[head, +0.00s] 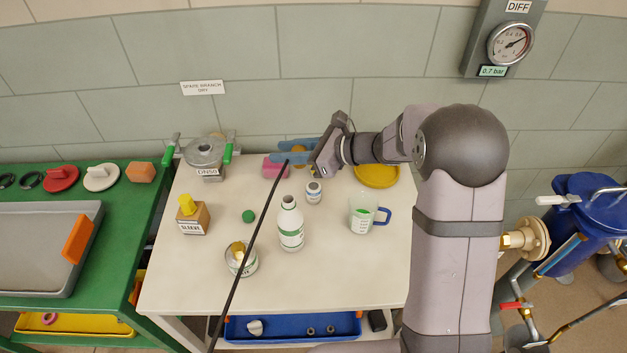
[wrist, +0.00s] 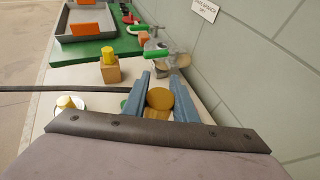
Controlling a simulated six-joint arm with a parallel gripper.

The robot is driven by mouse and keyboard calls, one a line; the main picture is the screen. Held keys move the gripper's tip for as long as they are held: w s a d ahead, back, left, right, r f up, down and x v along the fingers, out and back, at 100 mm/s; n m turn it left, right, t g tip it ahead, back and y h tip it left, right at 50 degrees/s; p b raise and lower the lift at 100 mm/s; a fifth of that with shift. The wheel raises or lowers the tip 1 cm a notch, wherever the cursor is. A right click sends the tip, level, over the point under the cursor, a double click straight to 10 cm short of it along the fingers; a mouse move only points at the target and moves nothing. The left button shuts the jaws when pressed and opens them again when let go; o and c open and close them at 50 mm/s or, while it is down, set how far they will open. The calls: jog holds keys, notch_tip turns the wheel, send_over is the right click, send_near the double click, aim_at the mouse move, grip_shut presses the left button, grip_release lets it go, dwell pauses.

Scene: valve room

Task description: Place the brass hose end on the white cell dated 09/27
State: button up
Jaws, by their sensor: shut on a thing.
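My gripper (head: 292,153) has its two blue fingers closed around a round brass-coloured piece, which looks like the brass hose end (wrist: 160,98). In the wrist view the piece sits between the fingers. A thin black hose (head: 247,258) runs from near the fingertips down to the front left; how it joins the piece is hidden. A small white cell with a grey top (head: 313,191) stands upright on the table, just below and right of the fingers, apart from them. Its label is too small to read, so I cannot confirm the date 09/27.
On the white table (head: 330,275) are a white bottle (head: 291,228), a handled jug (head: 364,218), an open tin (head: 243,265), a SLEEVE box (head: 193,221), a green cap (head: 249,216), a pink block (head: 275,170) and a yellow dish (head: 377,178). The tiled wall is close behind.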

jog(key=w+d+f+m+t+h, duration=0.2)
jog(key=w+d+m+t, duration=0.1)
jog(key=w+d, duration=0.15)
jog(key=shift+t, duration=0.3)
jog(key=shift+a+f+p, duration=0.15)
jog(key=shift+f+p, duration=0.35)
jog(key=shift+f, duration=2.1)
jog(key=shift+a+f+p, duration=0.15)
jog(key=shift+f+p, duration=0.35)
jog(key=shift+f, duration=2.1)
jog(key=shift+f+b, duration=0.25)
jog(key=shift+b, duration=0.05)
jog(key=o, duration=1)
jog(key=shift+r, duration=0.1)
jog(key=shift+o, duration=0.2)
jog(key=shift+r+p, duration=0.2)
jog(key=shift+p, duration=0.15)
jog(key=b+v, duration=0.1)
jog(key=v, duration=1.1)
jog(key=shift+b, duration=0.35)
